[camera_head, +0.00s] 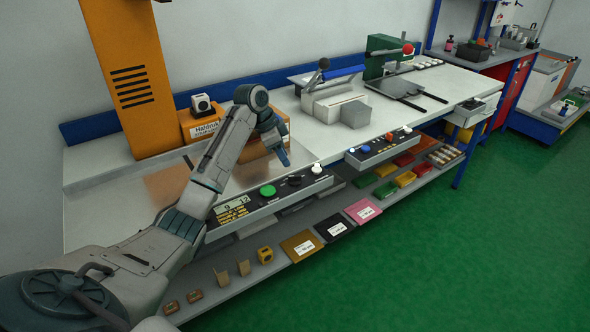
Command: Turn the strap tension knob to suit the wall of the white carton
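My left gripper (284,158) points down over the front of the bench, just behind a control panel (241,221) with a display. It touches no knob that I can see, and its finger gap is too small to make out. The panel carries a green round control (267,190), a black knob (294,180) and a white-topped knob (317,168). Which one sets strap tension is not readable. A small white cube with a dark round face (201,104) sits on an orange block labelled "Haldruk". No clearly white carton stands out. My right gripper is not in view.
An orange column (129,75) rises behind my arm. A pale block (323,103) and grey block (355,114) stand mid-bench. A second panel (385,151) has blue, white and red controls. A lower shelf (235,285) holds bins and cards. Green floor is clear.

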